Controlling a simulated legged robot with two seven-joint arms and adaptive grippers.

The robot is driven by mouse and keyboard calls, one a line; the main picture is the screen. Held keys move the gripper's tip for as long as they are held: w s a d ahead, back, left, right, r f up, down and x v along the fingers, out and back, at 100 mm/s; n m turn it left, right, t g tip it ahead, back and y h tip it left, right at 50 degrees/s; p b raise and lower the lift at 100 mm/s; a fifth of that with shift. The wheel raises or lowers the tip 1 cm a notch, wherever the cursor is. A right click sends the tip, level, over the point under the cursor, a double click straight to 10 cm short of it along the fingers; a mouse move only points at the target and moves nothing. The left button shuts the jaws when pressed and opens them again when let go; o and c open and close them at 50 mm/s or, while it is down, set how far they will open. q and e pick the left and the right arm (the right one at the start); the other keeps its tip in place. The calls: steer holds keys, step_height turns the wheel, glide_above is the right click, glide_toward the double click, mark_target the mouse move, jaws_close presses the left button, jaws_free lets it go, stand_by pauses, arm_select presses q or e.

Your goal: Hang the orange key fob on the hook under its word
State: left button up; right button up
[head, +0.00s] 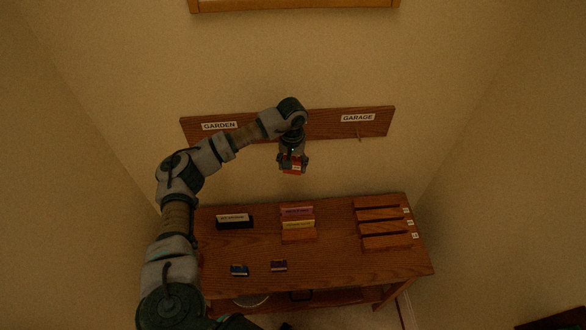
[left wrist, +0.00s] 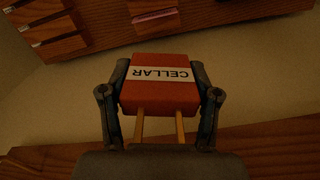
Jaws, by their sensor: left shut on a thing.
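The orange-red key fob (left wrist: 159,93) is a block with a white band reading CELLAR, upside down in the left wrist view. Two thin yellowish bars run from it toward my palm. My left gripper (head: 293,163) is shut on its sides and holds it in the air, in front of the wall above the desk. The fob also shows in the head view (head: 293,170). The wooden wall board (head: 330,124) bears the words GARDEN (head: 219,126) and GARAGE (head: 358,118). A small hook (head: 360,138) shows under GARAGE. My arm hides the middle of the board. My right gripper is not in view.
The wooden desk (head: 335,265) holds a white card in a dark stand (head: 235,221), pink and yellow cards (head: 297,224), slotted wooden blocks (head: 385,242) at right, and two small dark pieces (head: 239,270) (head: 279,266) in front. A frame (head: 295,5) hangs above.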

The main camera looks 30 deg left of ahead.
arm_select(q)
steer(key=w+a, duration=0.1)
steer(key=w, duration=0.1)
steer(key=w+a, duration=0.2)
steer(key=shift+w+a+f+b, duration=0.15)
steer(key=shift+w+f+b, duration=0.05)
steer(key=shift+w+b, duration=0.15)
stand_by(0.4)
steer(key=shift+a, duration=0.15)
stand_by(0.5)
